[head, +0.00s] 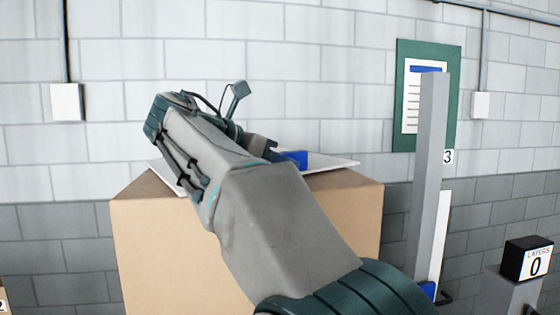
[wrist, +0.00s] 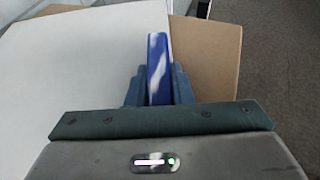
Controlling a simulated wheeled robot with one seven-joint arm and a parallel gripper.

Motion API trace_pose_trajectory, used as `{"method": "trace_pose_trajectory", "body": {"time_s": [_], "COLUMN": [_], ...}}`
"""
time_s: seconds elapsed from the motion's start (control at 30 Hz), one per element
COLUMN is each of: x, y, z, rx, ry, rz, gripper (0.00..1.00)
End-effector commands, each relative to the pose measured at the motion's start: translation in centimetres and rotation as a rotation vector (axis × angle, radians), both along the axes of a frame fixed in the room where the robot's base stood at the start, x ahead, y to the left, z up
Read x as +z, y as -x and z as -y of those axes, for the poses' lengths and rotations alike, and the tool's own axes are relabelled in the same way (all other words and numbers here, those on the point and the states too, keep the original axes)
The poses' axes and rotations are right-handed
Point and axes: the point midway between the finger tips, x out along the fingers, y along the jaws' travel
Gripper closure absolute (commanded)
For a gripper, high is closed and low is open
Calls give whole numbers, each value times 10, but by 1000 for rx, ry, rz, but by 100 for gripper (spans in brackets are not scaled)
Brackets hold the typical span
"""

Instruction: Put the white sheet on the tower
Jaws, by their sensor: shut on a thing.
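The white sheet (head: 335,163) shows above the top of a brown cardboard box stack (head: 245,255), the likely tower, in the head view. In the wrist view the sheet (wrist: 70,80) fills the left and middle, with brown cardboard (wrist: 212,55) showing to its right. A blue tab (head: 293,159) sits at the sheet's edge; it also shows in the wrist view (wrist: 157,70). My gripper (wrist: 158,88) is shut on this blue tab. My arm hides much of the sheet and box top. I cannot tell whether the sheet lies flat on the cardboard or is slightly above it.
A grey upright post (head: 430,180) stands right of the box, with a white panel (head: 442,235) and a blue piece (head: 428,290) beside it. A black "LAYERS 0" counter (head: 528,260) is at the far right. A green notice board (head: 450,100) hangs on the block wall behind.

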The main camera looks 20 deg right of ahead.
Motion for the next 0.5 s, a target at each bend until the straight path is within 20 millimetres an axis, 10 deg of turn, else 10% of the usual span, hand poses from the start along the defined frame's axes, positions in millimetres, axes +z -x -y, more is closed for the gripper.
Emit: {"method": "trace_pose_trajectory", "body": {"time_s": [0.23, 0.3, 0.5], "x": [-3, -2, -2], "y": [0, 0, 0], "z": [0, 0, 0], "rx": [0, 0, 0], "ry": [0, 0, 0], "rz": [1, 0, 0], "gripper": [100, 64, 58]}}
